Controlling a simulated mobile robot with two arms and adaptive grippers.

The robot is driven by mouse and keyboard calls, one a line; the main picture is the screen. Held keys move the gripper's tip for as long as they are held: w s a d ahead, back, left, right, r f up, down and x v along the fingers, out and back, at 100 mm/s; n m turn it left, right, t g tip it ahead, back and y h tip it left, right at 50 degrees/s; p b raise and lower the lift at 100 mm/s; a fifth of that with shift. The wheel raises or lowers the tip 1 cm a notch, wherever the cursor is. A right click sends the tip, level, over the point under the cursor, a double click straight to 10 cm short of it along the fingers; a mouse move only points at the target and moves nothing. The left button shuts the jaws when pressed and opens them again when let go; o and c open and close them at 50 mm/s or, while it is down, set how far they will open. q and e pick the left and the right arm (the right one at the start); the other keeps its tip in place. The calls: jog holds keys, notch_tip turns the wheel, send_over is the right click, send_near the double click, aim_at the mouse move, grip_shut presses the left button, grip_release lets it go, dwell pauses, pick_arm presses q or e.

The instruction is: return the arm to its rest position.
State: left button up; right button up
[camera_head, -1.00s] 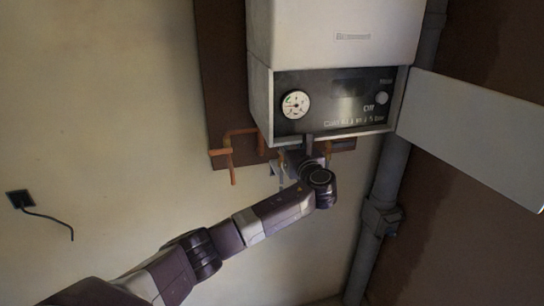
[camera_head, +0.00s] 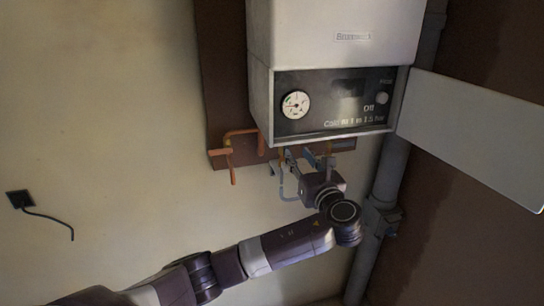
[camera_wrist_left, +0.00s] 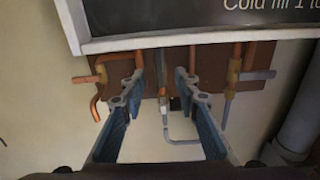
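My left arm (camera_head: 290,243) comes in from the lower left and reaches to below the white boiler (camera_head: 335,35). My left gripper (camera_head: 309,160) points up, just under the boiler's front panel (camera_head: 335,100). In the left wrist view my left gripper (camera_wrist_left: 158,82) is open, its two blue-grey fingers well apart with nothing held between them. A thin grey bent pipe (camera_wrist_left: 166,125) shows in the gap, behind the fingers. My right gripper is in no view.
Copper pipes (camera_head: 229,150) and valves hang under the boiler, close to the fingers. The boiler's open flap (camera_head: 475,135) sticks out right. A grey vertical pipe (camera_head: 390,170) runs beside my wrist. The plaster wall (camera_head: 110,120) at left is mostly clear, with a cabled socket (camera_head: 19,199).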

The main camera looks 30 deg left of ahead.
pick_arm(q)
jog(key=shift+s+d, duration=0.2)
jog(key=shift+d, duration=0.05)
dwell(0.3)
